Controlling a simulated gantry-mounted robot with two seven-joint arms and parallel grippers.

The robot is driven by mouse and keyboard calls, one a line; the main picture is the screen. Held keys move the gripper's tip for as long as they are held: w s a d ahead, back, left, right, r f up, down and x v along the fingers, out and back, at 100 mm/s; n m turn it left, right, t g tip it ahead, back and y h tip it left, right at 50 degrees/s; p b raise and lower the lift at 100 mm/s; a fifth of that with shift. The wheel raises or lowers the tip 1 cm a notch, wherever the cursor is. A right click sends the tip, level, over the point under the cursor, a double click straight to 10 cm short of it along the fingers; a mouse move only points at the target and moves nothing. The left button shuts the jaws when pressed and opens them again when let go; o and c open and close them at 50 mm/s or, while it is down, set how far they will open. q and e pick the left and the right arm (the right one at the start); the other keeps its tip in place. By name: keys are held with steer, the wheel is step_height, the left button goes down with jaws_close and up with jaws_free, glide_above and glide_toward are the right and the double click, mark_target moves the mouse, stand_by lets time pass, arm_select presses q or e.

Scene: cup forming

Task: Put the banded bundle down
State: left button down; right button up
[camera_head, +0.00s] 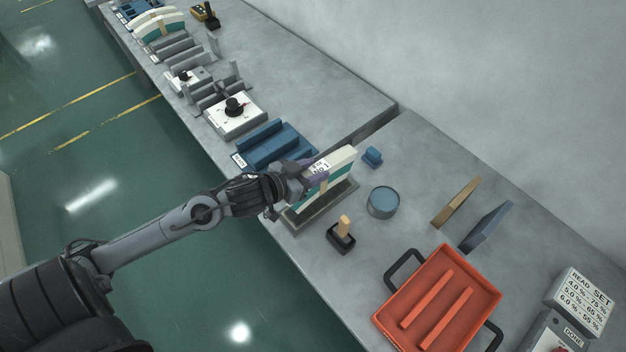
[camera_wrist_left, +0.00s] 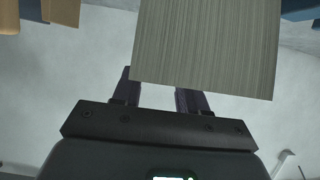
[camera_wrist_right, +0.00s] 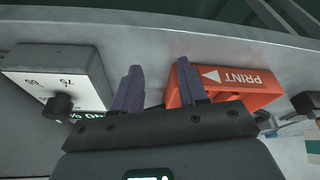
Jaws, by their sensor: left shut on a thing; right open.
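The banded bundle (camera_head: 341,163) is a cream and teal block with a pale band and a printed label. My left gripper (camera_head: 312,172) is shut on it at its upper left part. The bundle stands upright at a grey tray (camera_head: 292,222); I cannot tell whether it touches the tray floor. In the left wrist view the bundle's finely striped grey face (camera_wrist_left: 205,48) fills the top, and the left fingers (camera_wrist_left: 157,95) partly show below it. My right gripper (camera_wrist_right: 160,92) shows only in the right wrist view, open and empty.
Near the tray are a blue fixture (camera_head: 272,143), a small blue block (camera_head: 372,156), a round blue-topped tin (camera_head: 383,202) and a black holder (camera_head: 341,239). An orange tray (camera_head: 478,283) is at the lower right. An orange PRINT box (camera_wrist_right: 240,85) is beside the right gripper.

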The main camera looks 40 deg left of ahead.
arm_select(q)
steer(key=shift+f+b, duration=0.85)
steer(key=shift+f, duration=1.15)
arm_select(e)
steer(key=shift+d+f, duration=0.1)
steer(key=shift+f, duration=0.85)
arm_select(q)
steer(key=shift+w, duration=0.1)
steer(key=c, duration=0.6)
jaws_free()
steer(key=shift+f, duration=0.2)
steer(key=shift+r, duration=0.15)
